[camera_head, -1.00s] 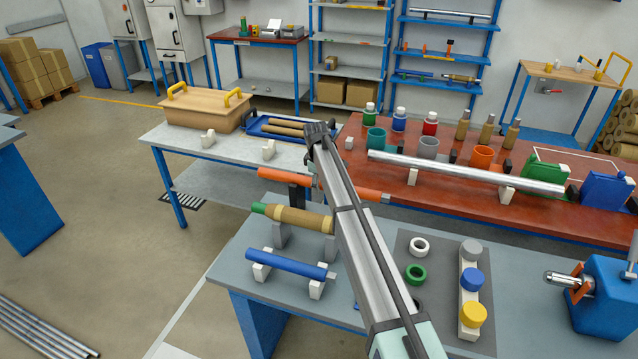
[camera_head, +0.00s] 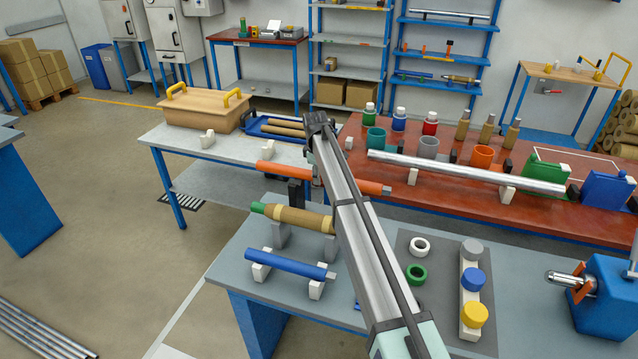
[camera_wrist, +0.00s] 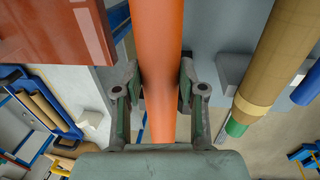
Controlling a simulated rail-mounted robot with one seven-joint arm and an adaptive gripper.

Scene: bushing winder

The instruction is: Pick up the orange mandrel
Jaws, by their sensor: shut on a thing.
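The orange mandrel (camera_head: 280,171) is a long orange rod with a small grey tip at its right end. In the head view it lies crosswise behind my arm, which hides its middle. In the wrist view the mandrel (camera_wrist: 157,40) runs between the two fingers of my gripper (camera_wrist: 160,92). The gripper is shut on the mandrel, one finger on each side. The head view mostly hides the gripper behind the arm. The mandrel appears raised above the gap between the tables.
A brown bushing with a green tip (camera_head: 300,218) and a blue mandrel (camera_head: 287,263) rest on supports on the near grey table. A silver tube (camera_head: 465,172) lies across supports on the red table (camera_head: 400,205). A wooden box (camera_head: 203,108) stands on the back-left table.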

